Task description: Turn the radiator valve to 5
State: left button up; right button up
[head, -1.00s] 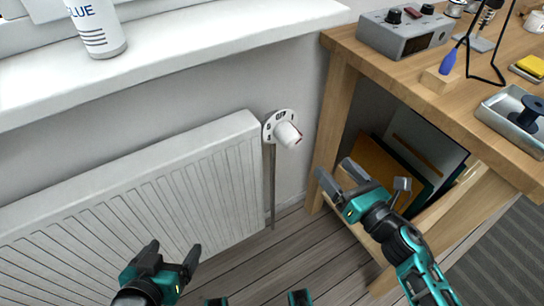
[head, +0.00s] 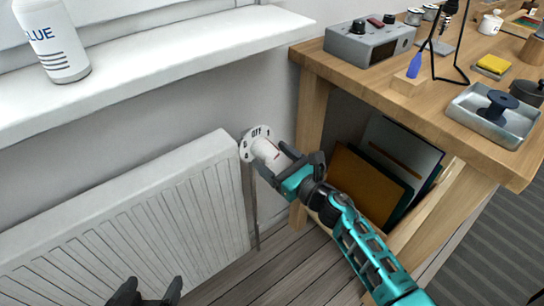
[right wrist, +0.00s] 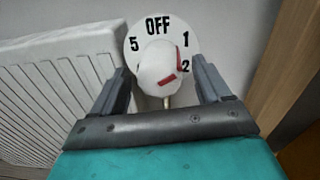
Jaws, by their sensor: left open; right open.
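The radiator valve is a white knob (head: 266,152) in front of a white round dial plate (head: 246,144) at the radiator's upper right corner. In the right wrist view the knob (right wrist: 157,68) has a red mark on its lower right, near the 2. The dial (right wrist: 133,60) shows OFF at the top, 5 at the left, and 1 and 2 at the right; its lower part is hidden. My right gripper (head: 272,162) is open, its fingers on either side of the knob. My left gripper (head: 146,292) is open and empty at the bottom edge, away from the valve.
The white radiator (head: 120,215) stands left of the valve under a sill (head: 150,60) bearing a white bottle (head: 52,40). A wooden workbench (head: 440,85) with its leg (head: 312,130) is close to the right. Boards (head: 375,180) stand beneath it.

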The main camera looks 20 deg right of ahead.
jog(key=shift+w+a, duration=0.2)
jog(key=shift+w, duration=0.25)
jog(key=c, duration=1)
